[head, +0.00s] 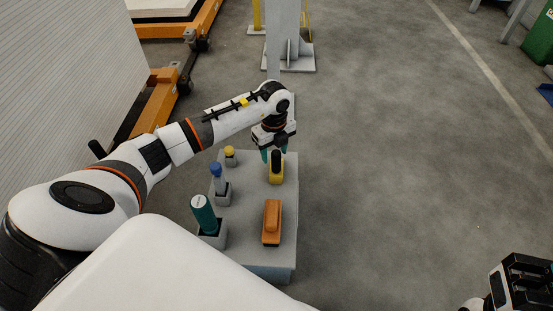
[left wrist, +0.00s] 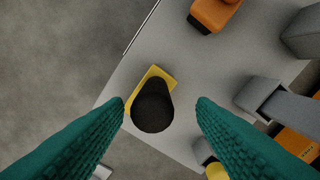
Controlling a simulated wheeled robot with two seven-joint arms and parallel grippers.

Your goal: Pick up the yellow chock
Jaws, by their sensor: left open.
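The yellow chock (head: 276,175) stands near the far right end of a grey table (head: 256,258), with a black upper part. In the left wrist view the yellow chock (left wrist: 157,74) shows its black round top towards the camera and part of its yellow body behind it. My left gripper (head: 273,155) is just above and beyond the chock in the head view. Its teal fingers are open, and in the left wrist view the black top shows between the fingertips (left wrist: 160,103). No contact can be made out. My right gripper (head: 522,285) is at the lower right, away from the table; its fingers are unclear.
An orange block-like object (head: 271,222) lies nearer on the table. Along the left stand a teal cylinder (head: 203,213), a blue-topped item (head: 216,170) and a small yellow-topped item (head: 230,151) in grey holders. A grey post (head: 280,40) stands beyond; the floor to the right is clear.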

